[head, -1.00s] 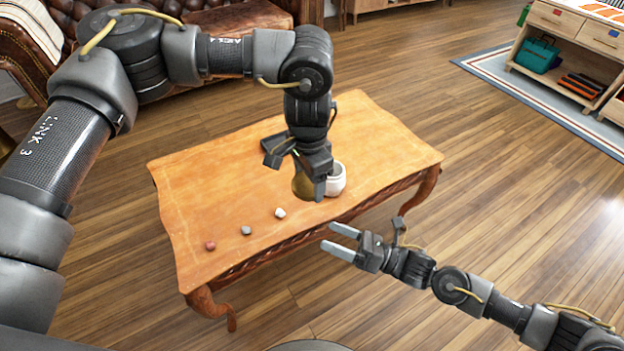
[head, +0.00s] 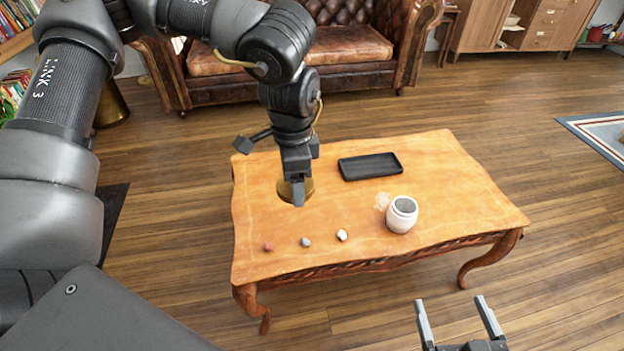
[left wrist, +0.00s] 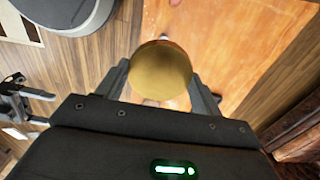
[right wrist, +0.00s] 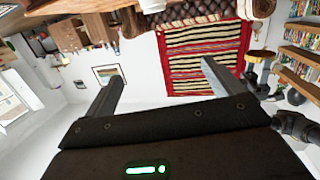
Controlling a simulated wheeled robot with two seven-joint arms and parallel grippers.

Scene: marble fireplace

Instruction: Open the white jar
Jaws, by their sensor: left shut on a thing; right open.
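The white jar (head: 402,218) stands upright on the wooden table, right of centre. Its top is uncovered and shows a dark grey inside. My left gripper (head: 297,196) is shut on a round gold lid (head: 284,190), to the left of the jar and apart from it. In the left wrist view the gold lid (left wrist: 160,70) sits between the two fingers. My right gripper (head: 452,302) is open and empty, low in front of the table.
The wooden table (head: 340,225) also bears a black tray (head: 370,166) at the back and three small stones near the front edge: reddish (head: 268,247), grey (head: 306,242) and white (head: 342,235). A brown leather sofa (head: 345,45) stands behind. The table's right part is clear.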

